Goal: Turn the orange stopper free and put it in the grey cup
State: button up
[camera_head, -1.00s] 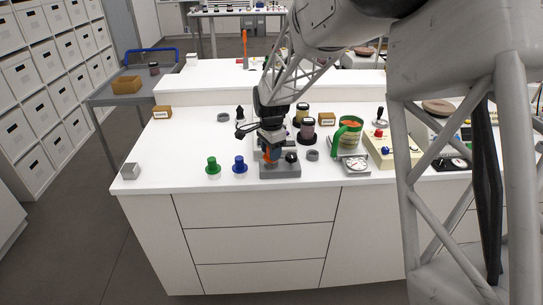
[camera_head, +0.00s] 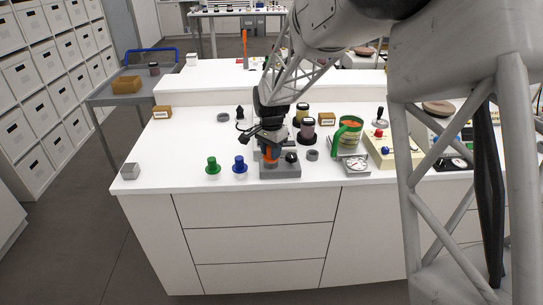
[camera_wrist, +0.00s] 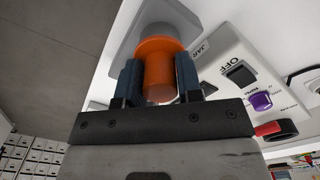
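The orange stopper (camera_head: 270,155) stands upright on the grey block (camera_head: 283,173) near the front of the white counter. In the wrist view the stopper (camera_wrist: 158,72) has a wide flange and a narrower stem, with a grey body behind it. My gripper (camera_wrist: 160,82) has one dark finger on each side of the stem, close against it, and looks shut on it. A small round grey cup-like piece (camera_head: 312,155) stands just right of the block. A similar grey ring (camera_head: 223,117) lies farther back left; I cannot tell which is the cup.
Green (camera_head: 212,165) and blue (camera_head: 239,164) stoppered pieces stand left of the block. A dark jar (camera_head: 307,131), a green-handled mug (camera_head: 348,132) and a dial scale (camera_head: 355,164) stand to the right. The counter's left part is mostly clear.

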jog(key=o, duration=0.4)
jog(key=shift+r, duration=3.9)
